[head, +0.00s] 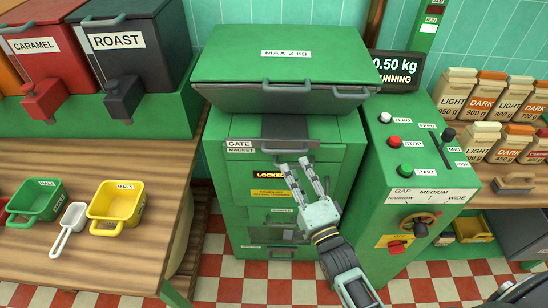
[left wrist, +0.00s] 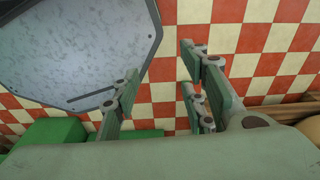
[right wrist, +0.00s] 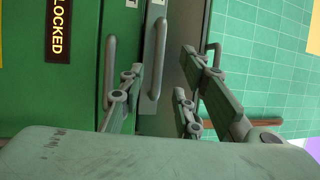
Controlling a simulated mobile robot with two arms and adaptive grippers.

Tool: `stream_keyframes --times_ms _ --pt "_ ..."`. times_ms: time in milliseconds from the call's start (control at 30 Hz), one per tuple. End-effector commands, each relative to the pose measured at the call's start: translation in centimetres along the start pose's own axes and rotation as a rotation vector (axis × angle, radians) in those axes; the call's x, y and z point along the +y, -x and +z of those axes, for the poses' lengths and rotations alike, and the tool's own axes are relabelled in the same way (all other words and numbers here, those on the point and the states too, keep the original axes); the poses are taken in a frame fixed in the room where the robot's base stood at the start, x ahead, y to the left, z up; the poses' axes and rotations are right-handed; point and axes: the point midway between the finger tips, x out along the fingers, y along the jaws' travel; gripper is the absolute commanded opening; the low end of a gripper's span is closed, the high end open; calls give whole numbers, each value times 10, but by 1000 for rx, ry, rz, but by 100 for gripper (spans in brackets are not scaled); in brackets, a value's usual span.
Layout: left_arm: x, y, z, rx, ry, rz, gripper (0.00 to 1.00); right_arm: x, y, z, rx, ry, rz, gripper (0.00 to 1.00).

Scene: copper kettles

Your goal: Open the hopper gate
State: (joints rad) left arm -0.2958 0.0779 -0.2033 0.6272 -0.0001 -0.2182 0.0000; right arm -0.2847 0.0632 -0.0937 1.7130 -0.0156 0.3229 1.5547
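The green machine carries a hopper (head: 285,85) marked MAX 2 kg. Below it is a dark gate plate (head: 288,128) beside the GATE label, with a MAGNET label under that. A grey bar handle (head: 290,151) crosses below the plate. In the right wrist view, one grey handle (right wrist: 156,60) stands by the dark strip and another handle (right wrist: 109,75) on the green front. My right gripper (head: 295,165) is open in front of the handles, its fingers either side of the handle by the strip; contact is unclear. My left gripper (left wrist: 158,75) is open and empty.
A LOCKED sign (head: 270,174) is on the machine front. A control box (head: 420,150) with buttons and levers stands at right. A wooden table (head: 90,190) with scoops is at left. Labelled bags (head: 490,95) stand at far right. Checkered floor shows below.

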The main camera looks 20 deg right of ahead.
Motion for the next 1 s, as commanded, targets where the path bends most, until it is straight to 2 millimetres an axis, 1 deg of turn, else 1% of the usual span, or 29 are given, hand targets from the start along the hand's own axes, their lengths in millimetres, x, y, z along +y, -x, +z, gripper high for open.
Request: stream_keyframes --times_ms 33,200,300,400,567,733,767,1000 --pt "2 4 -4 6 0 3 40 -3 -10 0 1 1 -2 31" --pt "6 11 -6 6 1 7 40 -3 -38 0 0 1 0 31" --pt "5 14 -3 1 1 6 40 -1 -51 0 0 2 1 31" --pt "2 15 3 -8 1 2 40 0 -59 0 0 2 2 31" --pt "-4 16 11 -21 2 -4 40 1 -64 0 -1 3 4 31" --pt "-4 16 12 -21 3 -5 40 1 -63 1 -1 3 4 31" --pt "-4 16 11 -21 3 -5 40 1 -63 1 -1 3 4 29" --pt "-4 16 10 -19 3 -5 40 1 -63 1 -1 3 4 8"
